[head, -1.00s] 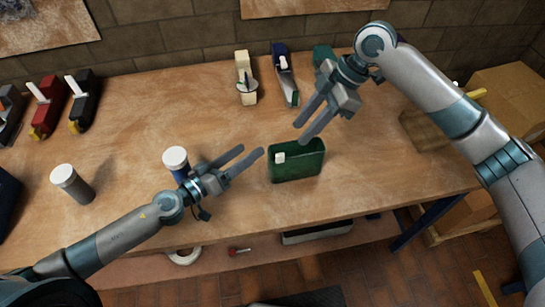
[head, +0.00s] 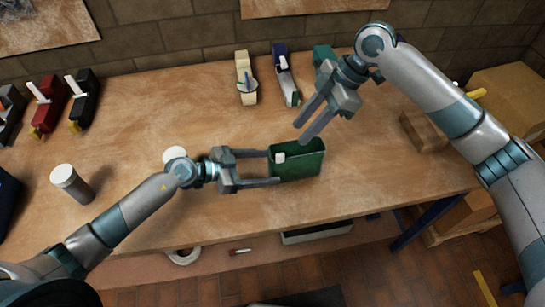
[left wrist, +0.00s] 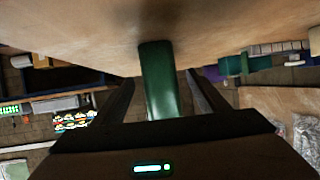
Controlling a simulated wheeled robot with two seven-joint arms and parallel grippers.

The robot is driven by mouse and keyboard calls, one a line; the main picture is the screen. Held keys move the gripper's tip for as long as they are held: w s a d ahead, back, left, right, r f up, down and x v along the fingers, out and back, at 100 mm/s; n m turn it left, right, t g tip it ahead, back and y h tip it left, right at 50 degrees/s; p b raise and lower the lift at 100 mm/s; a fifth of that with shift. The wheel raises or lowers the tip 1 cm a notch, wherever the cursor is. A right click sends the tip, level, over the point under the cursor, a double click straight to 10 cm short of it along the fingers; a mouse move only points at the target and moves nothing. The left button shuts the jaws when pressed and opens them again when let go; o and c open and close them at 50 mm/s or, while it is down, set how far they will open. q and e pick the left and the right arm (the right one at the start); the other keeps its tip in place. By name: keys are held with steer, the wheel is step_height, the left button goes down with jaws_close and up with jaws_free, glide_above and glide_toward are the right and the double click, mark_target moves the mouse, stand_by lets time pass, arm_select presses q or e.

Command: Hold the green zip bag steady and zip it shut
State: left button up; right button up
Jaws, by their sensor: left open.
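The green zip bag (head: 299,165) stands upright on the workbench in the head view, its top open, with a small white slider (head: 280,158) at its left end. My left gripper (head: 276,166) is open, its fingertips at the bag's left end, one on the far side and one on the near side. In the left wrist view, the green bag (left wrist: 160,80) shows between the two spread fingers, with gaps beside it. My right gripper (head: 306,128) is open and empty above and behind the bag's rim.
The wooden workbench (head: 130,130) is clear around the bag. A white-capped grey container (head: 72,183) stands at left; another white cap (head: 174,154) is partly behind my left arm. Several tape dispensers and tools line the back and left. A wooden block (head: 422,132) lies at right.

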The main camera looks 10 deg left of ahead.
mark_target(269, 160)
arm_select(q)
steer(key=shift+w+d+r+m+g, duration=0.2)
steer(key=shift+w+d+r+g, duration=0.1)
steer(key=shift+d+r, duration=0.25)
steer(key=shift+w+d+r+m+g, duration=0.2)
steer(key=shift+w+d+r, duration=0.1)
steer(key=shift+d+r, duration=0.15)
steer(key=shift+d+r+h, duration=0.2)
steer(key=shift+r+h, duration=0.1)
steer(key=shift+r, duration=0.15)
steer(key=shift+d, duration=0.1)
steer(key=shift+x, duration=3.7)
steer(key=c, duration=1.2)
steer(key=shift+c, duration=0.2)
arm_select(e)
steer(key=shift+a+r+h, duration=0.2)
steer(key=shift+r+h, duration=0.15)
steer(key=shift+r, duration=0.3)
steer(key=shift+a+r+h, duration=0.15)
steer(key=shift+r+h, duration=0.2)
steer(key=shift+r, duration=0.25)
steer(key=shift+c, duration=0.4)
